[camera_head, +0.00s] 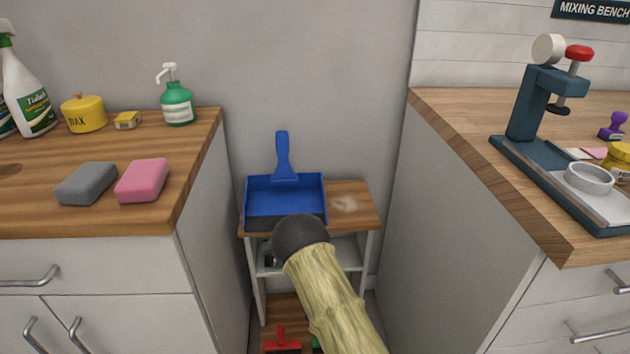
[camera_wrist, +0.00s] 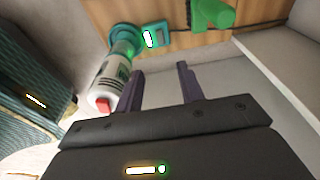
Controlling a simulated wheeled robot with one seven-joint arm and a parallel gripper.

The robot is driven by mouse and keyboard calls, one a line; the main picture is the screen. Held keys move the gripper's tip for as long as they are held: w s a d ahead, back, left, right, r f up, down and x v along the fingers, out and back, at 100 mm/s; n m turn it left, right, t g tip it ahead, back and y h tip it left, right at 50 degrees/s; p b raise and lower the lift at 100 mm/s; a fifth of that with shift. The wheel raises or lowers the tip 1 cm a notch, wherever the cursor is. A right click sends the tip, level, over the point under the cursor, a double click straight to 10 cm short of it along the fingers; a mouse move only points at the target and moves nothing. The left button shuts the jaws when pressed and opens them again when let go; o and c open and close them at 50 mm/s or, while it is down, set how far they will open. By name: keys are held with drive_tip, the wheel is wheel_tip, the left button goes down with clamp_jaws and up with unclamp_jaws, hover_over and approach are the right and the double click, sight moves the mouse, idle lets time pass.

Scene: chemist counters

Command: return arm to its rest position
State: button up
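In the wrist view, my gripper (camera_wrist: 160,72) is open. Its two dark fingers stand apart, with nothing held between them. A whitish bottle-like item (camera_wrist: 112,82) with a red end is just left of the left finger; I cannot tell whether they touch. In the head view, my arm, a pale yellow sleeve with a dark rounded end, reaches up from the bottom in front of a low shelf unit (camera_head: 350,205). My gripper is hidden there.
A blue dustpan (camera_head: 284,200) sits on the shelf unit, between the left counter (camera_head: 100,215) and the right counter (camera_head: 470,120). A red item (camera_head: 282,343) is lower down. A press (camera_head: 535,105) stands on the right counter. A green object (camera_wrist: 212,14) shows in the wrist view.

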drive_tip(key=s+r+n+y+p, duration=0.3)
drive_tip(key=r+n, duration=0.5)
drive_tip(key=r, duration=1.5)
drive_tip(key=s+d+r+n+t+h+p, duration=0.1)
drive_tip(key=s+r+n+p, duration=0.1)
drive_tip(key=s+r+n, duration=0.5)
drive_tip(key=s+d+r+n+t+p, duration=0.1)
drive_tip(key=s+r+n+t+p, duration=0.3)
drive_tip(key=r, duration=0.6)
wheel_tip(320, 180, up, 38)
drive_tip(key=m+g+p, duration=0.1)
drive_tip(key=g+p, duration=0.1)
drive_tip(key=p, duration=3.3)
drive_tip(key=shift+s+d+f+p, duration=0.15)
drive_tip(key=shift+f+p, duration=0.05)
drive_tip(key=shift+p, duration=0.15)
